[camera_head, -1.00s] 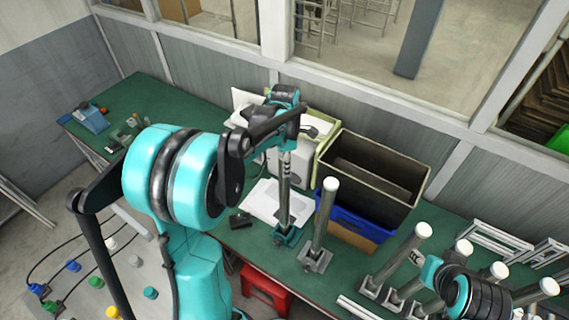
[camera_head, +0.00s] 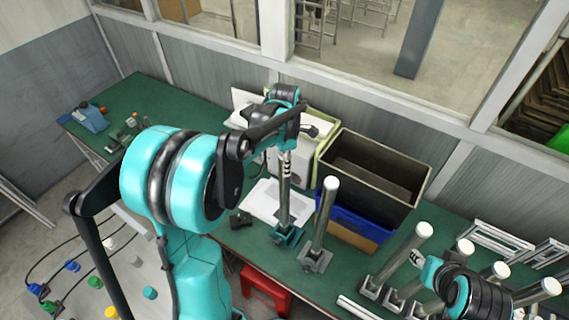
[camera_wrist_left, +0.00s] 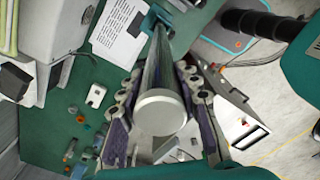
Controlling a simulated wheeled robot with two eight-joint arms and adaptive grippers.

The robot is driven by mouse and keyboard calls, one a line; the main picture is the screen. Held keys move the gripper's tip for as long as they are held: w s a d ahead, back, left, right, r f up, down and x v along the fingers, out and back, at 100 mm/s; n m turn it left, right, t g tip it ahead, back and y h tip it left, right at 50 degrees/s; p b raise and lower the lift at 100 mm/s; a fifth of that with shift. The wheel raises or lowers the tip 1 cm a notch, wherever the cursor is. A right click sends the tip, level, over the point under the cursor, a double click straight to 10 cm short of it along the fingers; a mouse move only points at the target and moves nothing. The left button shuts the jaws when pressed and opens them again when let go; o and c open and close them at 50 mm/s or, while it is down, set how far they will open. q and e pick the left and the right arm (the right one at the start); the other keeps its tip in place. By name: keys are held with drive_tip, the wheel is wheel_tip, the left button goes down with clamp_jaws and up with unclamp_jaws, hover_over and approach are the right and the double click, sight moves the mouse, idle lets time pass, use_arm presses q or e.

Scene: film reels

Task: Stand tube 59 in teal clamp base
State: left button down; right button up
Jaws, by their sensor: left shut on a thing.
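My left gripper (camera_head: 289,140) is shut on the upper part of a grey tube (camera_head: 285,192) with dark markings near its top. In the left wrist view the gripper (camera_wrist_left: 160,80) has a padded finger on each side of the tube, whose white end cap (camera_wrist_left: 160,112) faces the camera. The tube stands close to upright, and its lower end meets the teal clamp base (camera_head: 288,237) on the green table. The base also shows at the tube's far end (camera_wrist_left: 158,18). I cannot tell how deep the tube sits. The number is not readable. My right gripper's fingers are not visible.
A second white-capped tube (camera_head: 325,212) stands in a grey base (camera_head: 315,259) just right of the teal base. Several more tubes stand at the right, near my right arm. A black crate (camera_head: 372,168) is behind. A white sheet (camera_head: 263,200) lies left of the teal base.

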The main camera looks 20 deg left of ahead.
use_arm(q)
drive_tip(key=shift+f+b, duration=0.55)
drive_tip(key=shift+f, duration=0.05)
drive_tip(key=c, duration=1.3)
unclamp_jaws()
drive_tip(key=shift+c, duration=0.2)
drive_tip(key=shift+r, duration=0.1)
drive_tip(key=shift+r+p, duration=3.5)
drive_tip(key=shift+r, duration=1.9)
